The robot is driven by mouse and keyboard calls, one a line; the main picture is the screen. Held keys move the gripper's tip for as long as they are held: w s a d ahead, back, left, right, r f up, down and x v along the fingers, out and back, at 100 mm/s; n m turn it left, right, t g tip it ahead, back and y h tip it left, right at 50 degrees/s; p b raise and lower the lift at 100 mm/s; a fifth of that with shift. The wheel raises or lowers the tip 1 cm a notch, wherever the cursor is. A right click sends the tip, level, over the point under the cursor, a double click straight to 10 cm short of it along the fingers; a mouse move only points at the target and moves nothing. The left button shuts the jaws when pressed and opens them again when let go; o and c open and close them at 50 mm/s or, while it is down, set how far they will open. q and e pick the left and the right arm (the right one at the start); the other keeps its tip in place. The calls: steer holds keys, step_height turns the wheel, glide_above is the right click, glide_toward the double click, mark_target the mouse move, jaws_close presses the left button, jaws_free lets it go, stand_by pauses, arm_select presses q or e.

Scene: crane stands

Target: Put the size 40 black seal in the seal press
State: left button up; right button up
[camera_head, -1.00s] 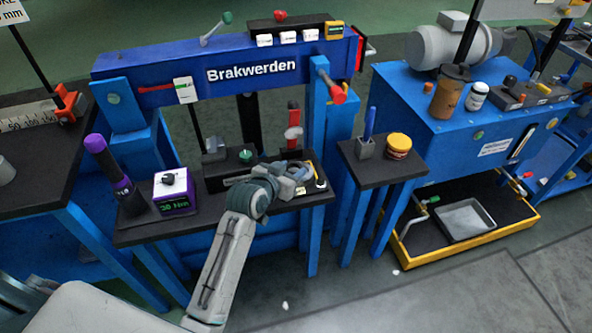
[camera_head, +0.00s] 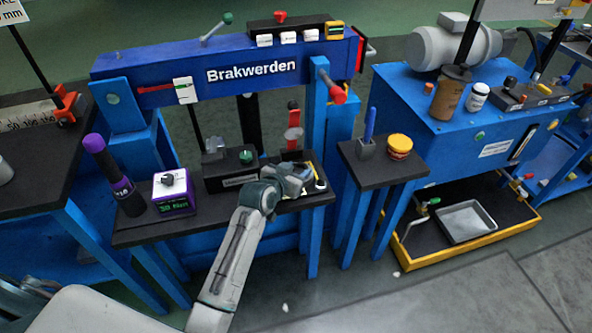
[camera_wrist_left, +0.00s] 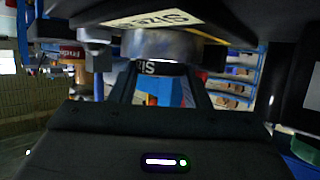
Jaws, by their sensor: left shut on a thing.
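My left gripper (camera_head: 298,178) reaches over the right part of the black bench under the blue beam. It is shut on a grey ring-shaped part, and its fingers hide most of it in the head view. In the left wrist view the grey ring (camera_wrist_left: 165,46) shows between the dark fingers (camera_wrist_left: 157,85), with part of a size label below it. I cannot read its number or confirm that it is the black seal. A black block with a green knob (camera_head: 246,157) stands left of the gripper; I cannot tell whether it is the seal press. My right gripper is out of view.
A black tray (camera_head: 322,188) with small parts lies under and beside the gripper. A purple box with a display (camera_head: 174,191) and a purple-black tool (camera_head: 113,172) stand to the left. A small black table (camera_head: 374,174) with a yellow-red jar (camera_head: 399,147) stands to the right.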

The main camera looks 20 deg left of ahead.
arm_select(q)
steer(key=shift+f, duration=0.45)
steer(key=o, duration=1)
steer(key=shift+s+f, duration=0.15)
steer(key=shift+f, duration=0.05)
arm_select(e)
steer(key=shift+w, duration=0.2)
arm_select(q)
steer(key=shift+o, duration=0.2)
steer(key=shift+r, duration=0.45)
steer(key=shift+s+a+r, duration=0.1)
steer(key=shift+s+a, duration=0.05)
steer(key=shift+s, duration=0.15)
steer(key=r+p+v, duration=0.1)
steer(key=v, duration=0.9)
steer(key=s+a+f+g+y, duration=0.1)
steer(key=s+f+g, duration=0.1)
steer(key=s, duration=0.7)
steer(key=s+a+f+g+y, duration=0.1)
steer(key=s+a+f+g, duration=0.1)
steer(key=s, duration=0.8)
steer(key=s+a+f+n+g+y, duration=0.1)
steer(key=s+f+g, duration=0.3)
steer(key=s, duration=0.6)
steer(key=shift+a+g, duration=0.25)
steer(key=shift+g, duration=0.55)
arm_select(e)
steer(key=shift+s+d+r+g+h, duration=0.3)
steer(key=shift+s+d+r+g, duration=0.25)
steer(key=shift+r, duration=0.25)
